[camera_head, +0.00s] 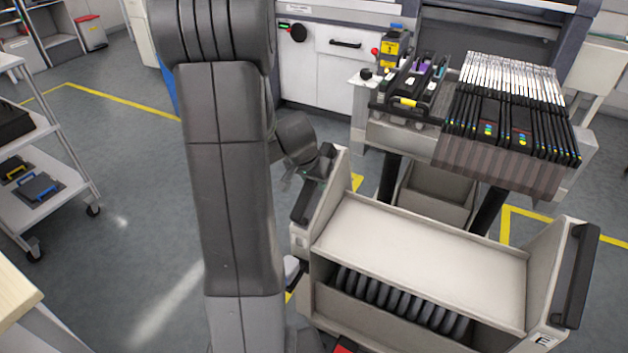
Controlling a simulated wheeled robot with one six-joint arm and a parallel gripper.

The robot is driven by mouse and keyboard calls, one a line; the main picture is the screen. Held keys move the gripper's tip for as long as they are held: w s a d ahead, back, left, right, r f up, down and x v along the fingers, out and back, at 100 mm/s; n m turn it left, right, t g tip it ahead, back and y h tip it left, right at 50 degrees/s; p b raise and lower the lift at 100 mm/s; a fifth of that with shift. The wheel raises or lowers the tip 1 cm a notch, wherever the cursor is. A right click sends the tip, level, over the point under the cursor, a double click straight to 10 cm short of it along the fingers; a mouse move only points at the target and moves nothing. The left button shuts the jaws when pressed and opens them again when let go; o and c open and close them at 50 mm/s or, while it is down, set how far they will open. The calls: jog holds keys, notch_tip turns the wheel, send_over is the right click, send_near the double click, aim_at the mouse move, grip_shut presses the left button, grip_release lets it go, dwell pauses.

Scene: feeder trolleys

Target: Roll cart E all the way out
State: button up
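Cart E (420,235) is a beige trolley at the lower right, with a letter E label on its right end. Its flat top is empty, and a row of dark reels (395,300) stands in the open bay below. It has a black handle on the right end panel (580,275) and another on the left end panel (309,198). My gripper (318,168) is at the upper end of the left handle, touching or very close to it. My wrist and the small scale hide its fingers, so I cannot see whether they grip the handle.
Behind cart E is a machine with a feeder bank (515,115) and a tray of feeders (408,90). Yellow floor lines (505,225) run beside the cart. A white shelf trolley (55,185) stands at the left. The grey floor between it and my arm is clear.

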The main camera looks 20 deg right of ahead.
aim_at(308, 187)
grip_shut()
jog(key=shift+s+a+f+b, duration=0.3)
jog(key=shift+s+a+b, duration=0.1)
jog(key=shift+b, duration=0.4)
jog(key=shift+s+a+r+b, duration=0.15)
jog(key=shift+s+a+b, duration=0.25)
jog(key=shift+s+a, duration=0.3)
jog(key=o, duration=0.7)
grip_release()
jog(key=shift+a+r, duration=0.1)
jog(key=shift+a, duration=0.05)
jog(key=shift+c, duration=0.2)
jog(key=shift+w, duration=0.1)
jog(key=shift+r, duration=0.1)
